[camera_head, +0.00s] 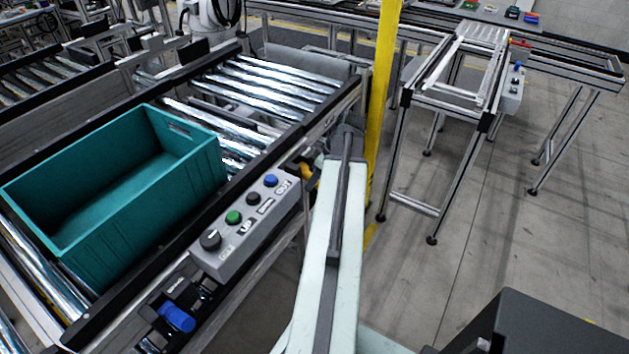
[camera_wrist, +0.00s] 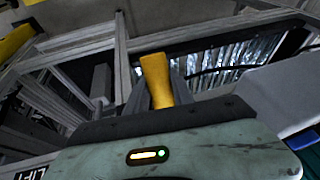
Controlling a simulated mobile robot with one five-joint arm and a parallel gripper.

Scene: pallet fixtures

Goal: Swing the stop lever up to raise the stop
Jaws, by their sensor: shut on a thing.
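The stop lever shows as a yellow handle (camera_wrist: 156,78) in the middle of the wrist view. The dark fingers of my gripper (camera_wrist: 158,92) are on either side of it, shut on it. In the head view a small yellow part of the lever (camera_head: 309,181) shows at the conveyor's side, just past the control box. My pale arm hides most of the lever and my gripper there. I cannot clearly make out the stop itself.
A grey control box (camera_head: 240,228) with a knob and buttons is on the conveyor's side. A teal crate (camera_head: 190,180) sits on the rollers (camera_head: 275,85). A yellow post (camera_head: 383,90) stands close to my arm. Open floor (camera_head: 540,235) lies to the right.

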